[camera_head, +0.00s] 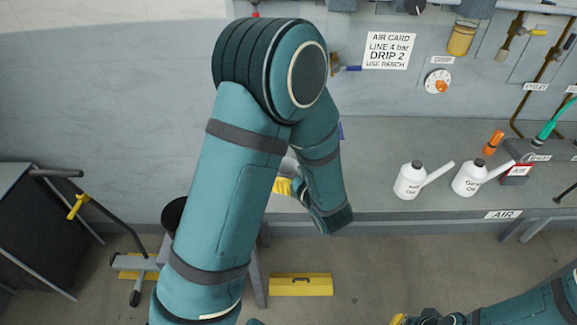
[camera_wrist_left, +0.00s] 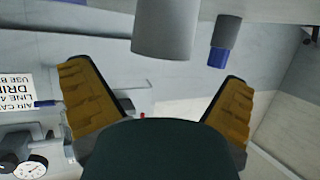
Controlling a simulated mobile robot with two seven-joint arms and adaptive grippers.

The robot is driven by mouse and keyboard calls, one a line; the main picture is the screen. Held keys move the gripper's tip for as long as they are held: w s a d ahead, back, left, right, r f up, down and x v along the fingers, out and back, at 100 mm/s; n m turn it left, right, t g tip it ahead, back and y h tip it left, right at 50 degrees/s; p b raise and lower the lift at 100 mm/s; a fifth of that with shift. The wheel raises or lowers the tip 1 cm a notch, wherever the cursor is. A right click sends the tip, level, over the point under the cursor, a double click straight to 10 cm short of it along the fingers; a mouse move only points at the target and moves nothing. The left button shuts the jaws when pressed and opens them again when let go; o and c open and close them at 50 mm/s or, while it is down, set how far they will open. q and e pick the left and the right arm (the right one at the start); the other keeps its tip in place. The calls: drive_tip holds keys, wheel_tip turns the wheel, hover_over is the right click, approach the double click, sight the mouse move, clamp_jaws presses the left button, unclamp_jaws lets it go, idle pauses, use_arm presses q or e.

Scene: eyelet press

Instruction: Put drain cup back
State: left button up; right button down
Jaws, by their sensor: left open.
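My left gripper (camera_head: 283,187) is partly hidden behind my own arm in the head view, with a yellow finger showing at the bench's front part. In the left wrist view, which is upside down, the left gripper (camera_wrist_left: 157,75) has its yellow fingers spread with nothing between them. A plain grey cylinder (camera_wrist_left: 165,28), possibly the drain cup, stands beyond the fingertips, apart from them. A smaller grey cylinder with a blue end (camera_wrist_left: 222,40) is beside it. My right gripper (camera_head: 398,320) barely shows at the bottom edge; its opening is hidden.
Two white oil cans (camera_head: 409,182) (camera_head: 468,180) and an orange-topped bottle (camera_head: 493,143) stand on the grey bench (camera_head: 390,145). A wall card reading AIR CARD (camera_head: 389,50) hangs behind. A dark bucket (camera_head: 174,212) is partly behind my arm.

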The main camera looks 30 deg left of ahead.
use_arm(q)
drive_tip(key=v, duration=0.7)
drive_tip(key=d+f+m+h, duration=0.2)
drive_tip(key=d+f+h, duration=0.15)
drive_tip(key=f, duration=0.35)
drive_tip(key=d+f+m+h, duration=0.3)
drive_tip(key=f+h, duration=0.2)
drive_tip(key=f, duration=0.2)
drive_tip(key=s+d+f+m+g+h, duration=0.4)
drive_tip(key=s+d+f+g+h, duration=0.2)
drive_tip(key=s, duration=0.4)
drive_tip(key=shift+s+f+h+p, duration=0.2)
drive_tip(key=shift+f+h+p, duration=0.2)
drive_tip(key=shift+f, duration=0.5)
drive_tip(key=shift+d, duration=0.15)
